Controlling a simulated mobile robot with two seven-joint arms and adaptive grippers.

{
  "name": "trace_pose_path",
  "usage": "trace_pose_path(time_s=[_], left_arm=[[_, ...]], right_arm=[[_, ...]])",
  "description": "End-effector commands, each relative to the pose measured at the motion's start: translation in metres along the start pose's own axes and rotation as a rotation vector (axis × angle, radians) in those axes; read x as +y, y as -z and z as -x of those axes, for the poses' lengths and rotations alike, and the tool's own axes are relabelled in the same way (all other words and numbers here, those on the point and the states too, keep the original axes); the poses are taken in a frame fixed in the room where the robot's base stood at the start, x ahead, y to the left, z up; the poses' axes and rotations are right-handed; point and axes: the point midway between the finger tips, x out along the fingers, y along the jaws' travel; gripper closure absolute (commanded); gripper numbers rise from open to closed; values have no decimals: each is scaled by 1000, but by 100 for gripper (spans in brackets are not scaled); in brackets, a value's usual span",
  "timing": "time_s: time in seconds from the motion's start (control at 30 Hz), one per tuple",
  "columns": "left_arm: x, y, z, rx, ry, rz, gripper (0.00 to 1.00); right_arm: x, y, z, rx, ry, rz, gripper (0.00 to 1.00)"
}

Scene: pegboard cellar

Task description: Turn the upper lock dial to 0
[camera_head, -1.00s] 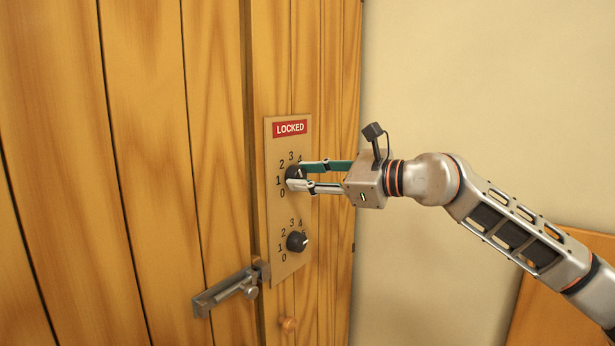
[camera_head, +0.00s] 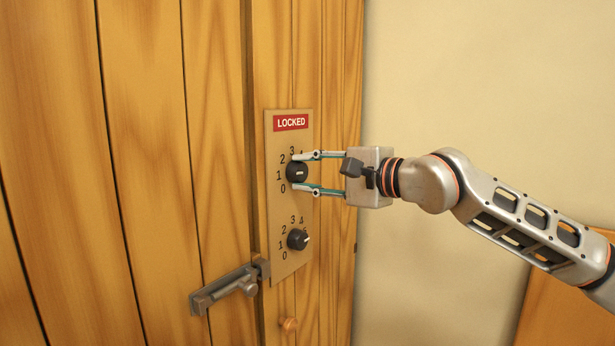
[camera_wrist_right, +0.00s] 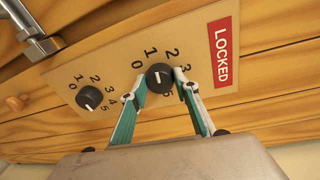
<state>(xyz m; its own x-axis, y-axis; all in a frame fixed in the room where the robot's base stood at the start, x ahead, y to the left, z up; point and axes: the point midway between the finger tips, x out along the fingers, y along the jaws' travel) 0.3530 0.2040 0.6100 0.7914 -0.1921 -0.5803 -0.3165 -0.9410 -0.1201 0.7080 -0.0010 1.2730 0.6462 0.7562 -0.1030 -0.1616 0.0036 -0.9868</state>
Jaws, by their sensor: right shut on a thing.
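The upper lock dial (camera_head: 297,173) is a round black knob with a white mark on a tan plate (camera_head: 289,262). My right gripper (camera_head: 298,172) is shut on it, with one finger above and one below in the head view. In the right wrist view, the upper dial (camera_wrist_right: 158,75) sits between the two teal-and-silver fingertips (camera_wrist_right: 163,88). Its numbers 0, 1, 2 and 3 show there, and a finger hides the 4. The white mark is short, and I cannot tell which number it points to. A red LOCKED sign (camera_head: 291,122) is above. My left gripper is not in view.
A lower black dial (camera_head: 298,239) with its own numbers sits below on the same plate. A metal bolt (camera_head: 229,287) projects at lower left, and a wooden knob (camera_head: 289,324) is under the plate. Bare wall (camera_head: 450,80) lies to the right.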

Motion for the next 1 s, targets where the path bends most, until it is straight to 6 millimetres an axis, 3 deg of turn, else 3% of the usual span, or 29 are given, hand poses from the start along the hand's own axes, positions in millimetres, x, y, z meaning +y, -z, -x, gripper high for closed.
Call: trace_pose_path(time_s=[0.6,1.0], left_arm=[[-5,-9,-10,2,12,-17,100],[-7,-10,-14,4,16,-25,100]], right_arm=[[5,0,-1,53,51,573,92],[5,0,0,78,77,839,92]])
